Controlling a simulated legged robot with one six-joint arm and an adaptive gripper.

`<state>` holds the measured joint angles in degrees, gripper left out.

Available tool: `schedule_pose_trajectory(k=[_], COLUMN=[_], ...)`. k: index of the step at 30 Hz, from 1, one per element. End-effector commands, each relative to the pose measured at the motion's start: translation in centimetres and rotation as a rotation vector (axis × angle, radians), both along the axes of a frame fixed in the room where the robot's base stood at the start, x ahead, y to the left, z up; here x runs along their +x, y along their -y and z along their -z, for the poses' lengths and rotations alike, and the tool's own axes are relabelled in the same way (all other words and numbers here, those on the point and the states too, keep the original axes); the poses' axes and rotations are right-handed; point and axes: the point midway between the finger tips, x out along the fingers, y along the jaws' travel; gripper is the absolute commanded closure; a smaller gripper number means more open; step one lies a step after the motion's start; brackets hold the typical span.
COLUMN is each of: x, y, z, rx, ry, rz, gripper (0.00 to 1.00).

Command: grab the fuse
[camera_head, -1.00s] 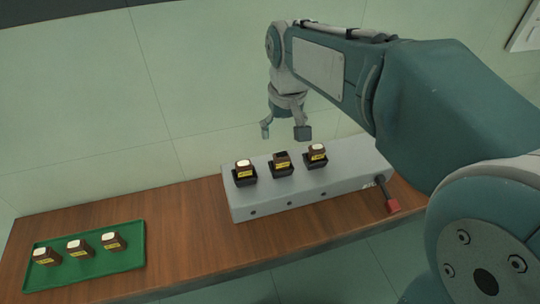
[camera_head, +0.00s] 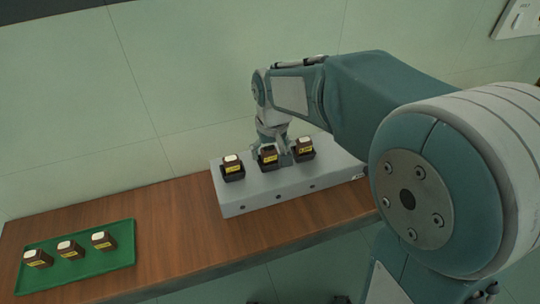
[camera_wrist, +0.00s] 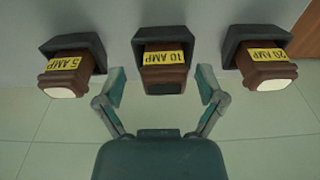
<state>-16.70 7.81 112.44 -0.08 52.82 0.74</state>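A grey box (camera_head: 255,199) holds three brown fuses in dark sockets. The middle fuse (camera_head: 267,154) has a dark top face, while the left fuse (camera_head: 231,162) and right fuse (camera_head: 303,146) have white ones. In the wrist view the middle fuse (camera_wrist: 165,76) reads 10 AMP, the one at left (camera_wrist: 70,73) 5 AMP and the one at right (camera_wrist: 264,69) 20 AMP. My gripper (camera_wrist: 160,88) is open, one finger on each side of the 10 AMP fuse with gaps visible. In the head view my gripper (camera_head: 276,146) is low at the middle fuse, its fingers partly hidden.
A green tray (camera_head: 85,277) on the wooden bench (camera_head: 165,225) at left holds three more fuses (camera_head: 70,249) with white tops. The bench between tray and box is clear. The neighbouring fuses stand close to my fingers. The wall is behind the box.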

Motion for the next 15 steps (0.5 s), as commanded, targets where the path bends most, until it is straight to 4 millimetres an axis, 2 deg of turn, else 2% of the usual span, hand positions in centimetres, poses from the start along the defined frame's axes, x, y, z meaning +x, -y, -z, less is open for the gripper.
schedule_pose_trajectory(k=[1,2,3,5,6,15], x=[0.00,0.00,-0.01,-0.01,0.00,-0.06], y=[-0.09,-0.09,-0.10,-0.10,-0.09,-0.09], z=[0.02,0.03,0.02,0.02,0.03,0.11], rx=[0.000,0.000,0.000,0.000,0.000,-0.001], ry=[0.000,0.000,0.000,0.000,-0.001,-0.003], rz=[-0.001,-0.001,-0.001,-0.001,-0.001,-0.001], gripper=[0.34,0.47,0.65,0.92,1.00,1.00])
